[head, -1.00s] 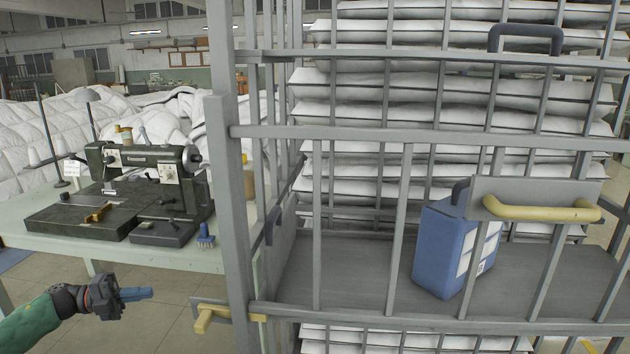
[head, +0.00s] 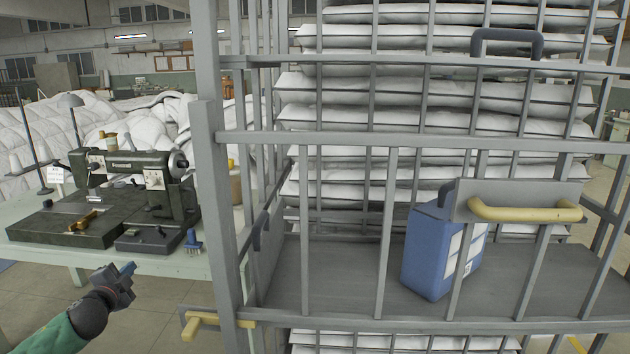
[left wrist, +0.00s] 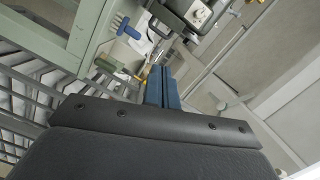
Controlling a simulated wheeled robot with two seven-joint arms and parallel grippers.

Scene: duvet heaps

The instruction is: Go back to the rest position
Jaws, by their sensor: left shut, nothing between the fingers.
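My left gripper (head: 126,272) is at the lower left of the head view, in front of and below the front edge of the sewing table. Its blue fingers are closed together with nothing between them. They also show shut in the left wrist view (left wrist: 162,88). The gripper is apart from the table and from the cage trolley to its right. My right gripper is in neither view.
A pale green table (head: 150,264) bears a dark sewing machine (head: 125,165) and a blue brush (head: 193,242). A grey cage trolley (head: 215,200) holds a blue canister (head: 427,255). White duvets (head: 240,120) heap behind. Open floor (head: 140,315) lies below the gripper.

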